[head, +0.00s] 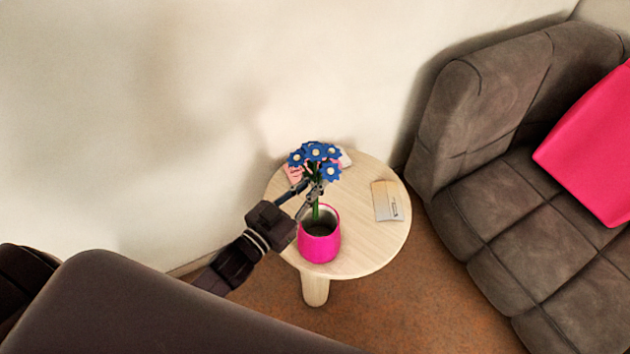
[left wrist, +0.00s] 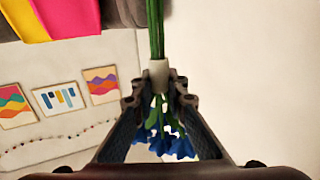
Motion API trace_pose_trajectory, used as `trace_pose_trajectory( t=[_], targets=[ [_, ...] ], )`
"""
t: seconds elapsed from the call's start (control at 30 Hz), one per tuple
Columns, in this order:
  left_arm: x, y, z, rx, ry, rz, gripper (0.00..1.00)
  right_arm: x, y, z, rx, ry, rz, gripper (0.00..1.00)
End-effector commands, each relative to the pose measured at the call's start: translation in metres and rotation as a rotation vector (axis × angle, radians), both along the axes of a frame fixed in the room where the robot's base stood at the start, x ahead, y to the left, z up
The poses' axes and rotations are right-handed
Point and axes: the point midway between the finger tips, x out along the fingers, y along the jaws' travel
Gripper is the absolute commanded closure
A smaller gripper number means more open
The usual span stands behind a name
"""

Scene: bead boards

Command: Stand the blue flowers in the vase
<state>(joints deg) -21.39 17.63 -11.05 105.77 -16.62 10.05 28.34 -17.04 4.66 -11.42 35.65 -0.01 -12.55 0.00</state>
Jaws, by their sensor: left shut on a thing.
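The blue flowers (head: 316,154) are a bunch with several blue heads, pale centres and green stems. My left gripper (head: 312,190) is shut on their stems just below the heads. The bunch stands roughly upright over the bright pink vase (head: 320,249), with the stems reaching down to its mouth; I cannot tell how deep they go. The vase stands upright on the round wooden table (head: 369,246). In the left wrist view the blue heads (left wrist: 178,146) show between the fingers, and the green stems (left wrist: 156,30) run to the top edge. My right gripper is in neither view.
A pale card (head: 385,201) lies on the table right of the vase. A pink and white item (head: 294,173) is partly hidden behind the flowers. A brown sofa (head: 481,139) with a pink cushion (head: 595,150) stands right of the table. The wall is close behind.

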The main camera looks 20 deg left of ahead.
Motion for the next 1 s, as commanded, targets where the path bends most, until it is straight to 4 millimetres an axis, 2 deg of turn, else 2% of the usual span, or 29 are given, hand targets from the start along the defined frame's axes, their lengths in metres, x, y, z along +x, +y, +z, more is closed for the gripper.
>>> trace_pose_trajectory(
  t=[0.1,1.0],
  targets=[
    [0.000,0.000,-0.013,-0.001,0.001,0.001,1.00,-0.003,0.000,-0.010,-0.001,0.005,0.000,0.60],
    [0.000,0.000,-0.085,0.000,0.000,0.001,1.00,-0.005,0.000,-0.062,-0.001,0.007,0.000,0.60]
  ],
)
